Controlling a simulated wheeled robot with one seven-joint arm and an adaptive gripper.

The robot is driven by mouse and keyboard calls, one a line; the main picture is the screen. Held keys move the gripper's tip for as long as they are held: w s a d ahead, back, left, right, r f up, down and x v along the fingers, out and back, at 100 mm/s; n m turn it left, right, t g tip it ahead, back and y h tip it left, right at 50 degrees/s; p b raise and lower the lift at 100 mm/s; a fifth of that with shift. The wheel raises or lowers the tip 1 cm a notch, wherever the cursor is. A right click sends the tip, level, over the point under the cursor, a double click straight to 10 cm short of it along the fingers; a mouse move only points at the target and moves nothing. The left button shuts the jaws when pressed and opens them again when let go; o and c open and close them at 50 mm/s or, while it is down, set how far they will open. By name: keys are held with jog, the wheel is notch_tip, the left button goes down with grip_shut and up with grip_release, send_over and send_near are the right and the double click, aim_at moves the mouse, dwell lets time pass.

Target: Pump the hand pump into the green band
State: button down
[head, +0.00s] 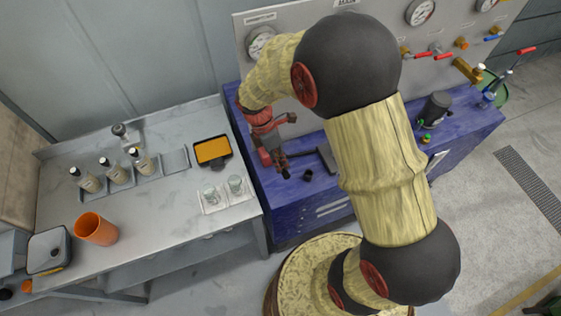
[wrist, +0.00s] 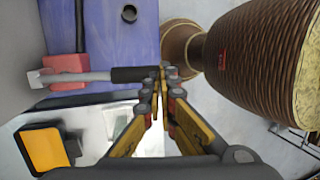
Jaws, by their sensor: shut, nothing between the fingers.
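The hand pump shows in the wrist view as a red block (wrist: 66,66) with a pale grey lever (wrist: 75,76) across it. The lever ends in a black grip (wrist: 135,74) pointing right. My gripper (wrist: 167,72) is shut and empty, its fingertips beside the free end of the grip; I cannot tell whether they touch. In the head view my gripper (head: 284,172) hangs over the left end of the blue bench (head: 305,210) and partly covers the pump. A round gauge (head: 260,42) on the panel behind is partly hidden by my arm; its green band cannot be made out.
A grey side table (head: 165,215) on the left holds bottles, an orange cup (head: 96,229), an orange-filled tray (head: 213,151) and two glasses. A small black ring (wrist: 129,12) and a dark bar (head: 326,160) lie near the pump. Valves and other gauges (head: 420,12) line the panel.

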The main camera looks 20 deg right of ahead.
notch_tip(320, 180, down, 9)
jog(key=s+t+b, duration=0.2)
jog(key=t+b, duration=0.1)
jog(key=b, duration=0.3)
jog(key=shift+s+t, duration=0.3)
jog(key=shift+s, duration=0.05)
jog(key=shift+s+f, duration=0.15)
jog(key=p+v, duration=0.4)
jog(key=v, duration=1)
jog(key=shift+s+r+p, duration=0.2)
jog(key=shift+r+p, duration=0.1)
jog(key=shift+r, duration=0.1)
jog(key=shift+d+r, duration=0.1)
dwell(0.8)
